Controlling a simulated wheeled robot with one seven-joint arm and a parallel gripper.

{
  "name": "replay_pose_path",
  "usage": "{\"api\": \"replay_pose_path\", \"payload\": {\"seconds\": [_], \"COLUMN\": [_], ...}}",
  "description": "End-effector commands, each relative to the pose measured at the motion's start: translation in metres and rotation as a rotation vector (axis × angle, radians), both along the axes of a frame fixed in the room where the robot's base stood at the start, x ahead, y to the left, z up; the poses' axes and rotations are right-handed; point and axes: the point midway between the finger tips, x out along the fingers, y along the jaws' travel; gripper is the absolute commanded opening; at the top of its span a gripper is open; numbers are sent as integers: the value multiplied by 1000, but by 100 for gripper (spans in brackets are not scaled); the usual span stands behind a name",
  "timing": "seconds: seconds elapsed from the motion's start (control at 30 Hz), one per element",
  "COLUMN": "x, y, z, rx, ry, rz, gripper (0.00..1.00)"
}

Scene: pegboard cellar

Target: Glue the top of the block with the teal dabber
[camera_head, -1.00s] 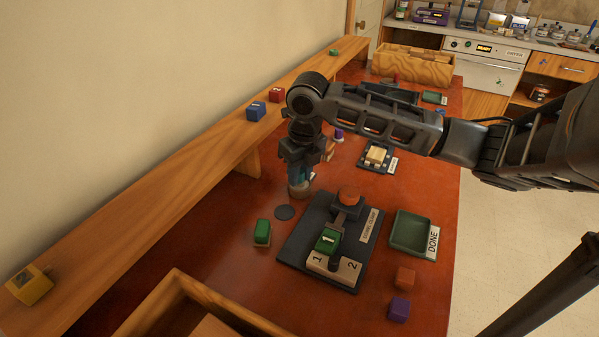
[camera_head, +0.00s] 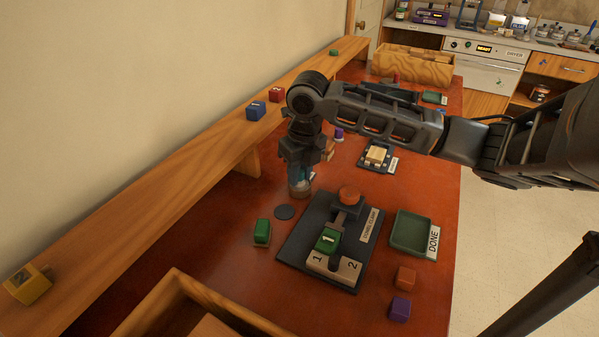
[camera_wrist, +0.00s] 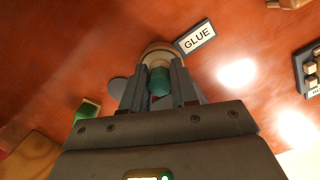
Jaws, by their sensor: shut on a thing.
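My gripper (camera_head: 299,175) points down and is shut on the teal dabber (camera_wrist: 159,82). The dabber's lower end is down in the glue pot (camera_wrist: 157,54), a pale round pot next to a GLUE label (camera_wrist: 197,38). The pot also shows in the head view (camera_head: 300,191), just under my fingers. Another green block (camera_head: 262,232) stands on the table left of the clamp and shows in part in the wrist view (camera_wrist: 88,109).
A dark round disc (camera_head: 284,212) lies between pot and clamp. The green DONE tray (camera_head: 408,248) is right of the clamp, with orange (camera_head: 405,278) and purple (camera_head: 399,309) blocks in front. A raised wooden shelf (camera_head: 190,175) runs along the left wall. A wooden box (camera_head: 205,297) stands in front.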

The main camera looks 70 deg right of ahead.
Motion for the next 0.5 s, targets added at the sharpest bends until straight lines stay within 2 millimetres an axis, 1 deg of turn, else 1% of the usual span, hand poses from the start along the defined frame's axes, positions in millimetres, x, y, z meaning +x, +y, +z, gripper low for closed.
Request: {"api": "replay_pose_path", "payload": {"seconds": [0.37,0.5], "x": [-1,-1], "y": [1,1], "z": [-2,1], "rx": [3,3], "ry": [4,4], "rz": [0,0], "gripper": [4,4]}}
